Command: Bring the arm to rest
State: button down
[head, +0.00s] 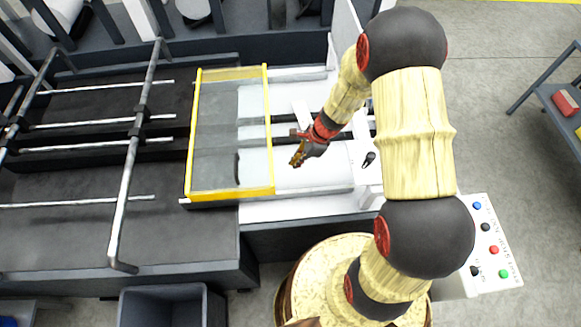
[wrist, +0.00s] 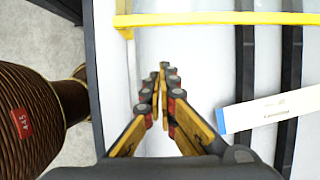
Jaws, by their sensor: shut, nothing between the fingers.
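My gripper (head: 297,159) is over the white bed of the machine in the head view, just right of the yellow-framed clear guard (head: 270,130). In the wrist view my gripper (wrist: 163,68) points toward the guard's yellow bar (wrist: 215,19), its fingertips together and nothing between them. My arm reaches over the bed, bent at the elbow, from the right side of the head view. A white carton blank or card with a blue edge (wrist: 270,110) lies on the bed at right in the wrist view.
A control panel with coloured buttons (head: 491,240) is at right. A grey bin (head: 172,306) stands below the machine. Metal rails (head: 135,150) cross the dark bed at left. A grey bench (head: 560,105) with a red object is at far right. Open floor lies between.

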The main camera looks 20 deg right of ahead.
jog(key=v, duration=0.6)
jog(key=shift+r, duration=0.45)
jog(key=s+a+r+n+t+h+b, duration=0.1)
jog(key=s+r+n+t+h+b, duration=0.3)
jog(key=s+r+n+b, duration=1.2)
jog(key=s+n, duration=0.2)
jog(key=n, duration=0.2)
jog(key=shift+t+b, duration=0.3)
jog(key=shift+b, duration=0.05)
